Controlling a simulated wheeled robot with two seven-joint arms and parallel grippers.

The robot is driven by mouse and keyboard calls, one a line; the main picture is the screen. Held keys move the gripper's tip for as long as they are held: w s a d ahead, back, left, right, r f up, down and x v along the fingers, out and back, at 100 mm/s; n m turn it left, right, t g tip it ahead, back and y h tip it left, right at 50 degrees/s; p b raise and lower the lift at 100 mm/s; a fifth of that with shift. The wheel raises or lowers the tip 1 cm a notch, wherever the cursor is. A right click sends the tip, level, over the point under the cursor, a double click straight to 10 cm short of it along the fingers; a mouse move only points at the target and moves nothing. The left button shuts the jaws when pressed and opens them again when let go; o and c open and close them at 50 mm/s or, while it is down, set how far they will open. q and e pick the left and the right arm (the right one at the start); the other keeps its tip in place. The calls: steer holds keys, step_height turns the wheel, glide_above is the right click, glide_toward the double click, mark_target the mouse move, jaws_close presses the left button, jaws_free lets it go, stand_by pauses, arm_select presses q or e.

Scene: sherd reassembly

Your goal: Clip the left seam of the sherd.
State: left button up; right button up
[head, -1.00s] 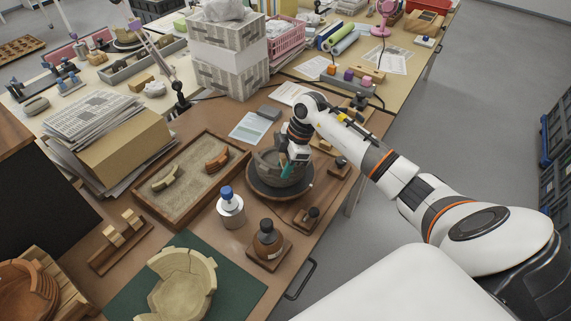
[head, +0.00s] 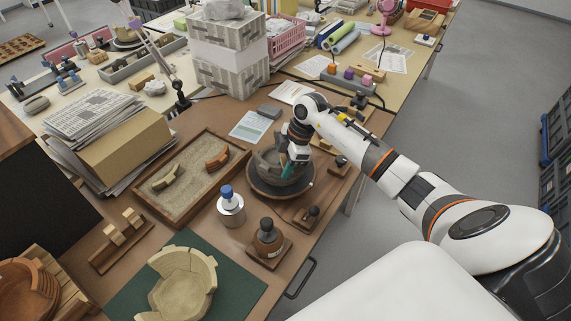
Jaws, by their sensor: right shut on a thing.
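A grey bowl (head: 265,163) built from sherds stands on a round dark turntable (head: 280,191) near the table's right edge. My right gripper (head: 293,165) reaches down over the bowl's right part and hides some of its wall. It is shut on a small teal clip (head: 286,170), which shows at the bowl wall. I cannot tell whether the clip's jaws touch the seam. The seams are too small to make out. My left gripper is not in view.
A wooden sand tray (head: 180,217) with two loose sherds lies left of the turntable. A blue-capped bottle (head: 230,206) and a brown bottle (head: 268,239) stand in front. A pale bowl (head: 184,281) lies on a green mat (head: 238,289). A wooden rack (head: 118,240) is nearby.

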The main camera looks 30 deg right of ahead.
steer(key=o, duration=1)
steer(key=b+v, duration=0.1)
steer(key=v, duration=1.1)
steer(key=shift+f, duration=0.1)
